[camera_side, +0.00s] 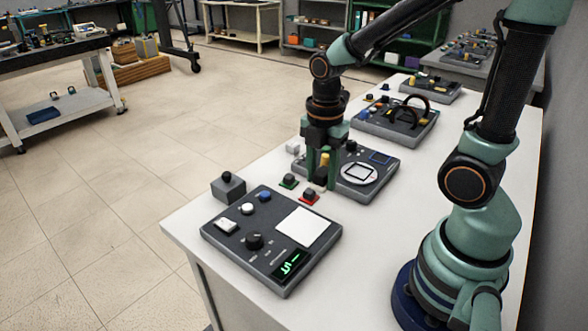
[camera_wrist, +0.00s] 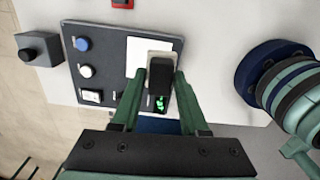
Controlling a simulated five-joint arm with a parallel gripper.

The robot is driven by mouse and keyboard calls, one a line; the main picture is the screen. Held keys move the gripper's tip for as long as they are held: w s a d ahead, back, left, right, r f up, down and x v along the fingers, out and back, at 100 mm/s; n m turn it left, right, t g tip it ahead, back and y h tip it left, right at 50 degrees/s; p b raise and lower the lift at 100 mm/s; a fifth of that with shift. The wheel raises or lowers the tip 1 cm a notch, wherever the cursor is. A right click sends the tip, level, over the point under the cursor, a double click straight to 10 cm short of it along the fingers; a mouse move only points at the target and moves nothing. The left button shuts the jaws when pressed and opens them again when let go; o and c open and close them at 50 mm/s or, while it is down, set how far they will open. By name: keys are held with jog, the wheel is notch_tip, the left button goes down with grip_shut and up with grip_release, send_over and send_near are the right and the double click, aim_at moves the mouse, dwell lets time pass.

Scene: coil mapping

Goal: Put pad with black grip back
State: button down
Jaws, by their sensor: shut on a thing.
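My gripper (camera_side: 321,180) is shut on the black grip (camera_wrist: 160,72) of a pale pad. In the wrist view the grip stands between the two green fingers, and a strip of the pad (camera_wrist: 160,56) shows beyond it. In the side view the grip (camera_side: 320,178) is a dark block between the fingertips, and the pad is mostly hidden. A green pad with a black grip (camera_side: 289,181) and a red pad with a black grip (camera_side: 309,196) lie on the table to the left of and below my gripper.
A dark control panel (camera_side: 222,238) with a white square (camera_side: 303,226), knobs and a lit green display (camera_side: 291,264) lies in front. A grey box with a black knob (camera_side: 228,188) stands beside it. Another panel with a round white dial (camera_side: 359,173) lies behind my gripper.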

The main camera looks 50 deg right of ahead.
notch_tip(320, 180, up, 6)
send_over(339, 210)
jog(key=shift+m, duration=0.4)
notch_tip(339, 210, down, 20)
jog(key=shift+a+r, duration=0.1)
jog(key=shift+r, duration=0.1)
jog(key=shift+c, duration=2.1)
grip_release()
jog(key=shift+f, duration=0.1)
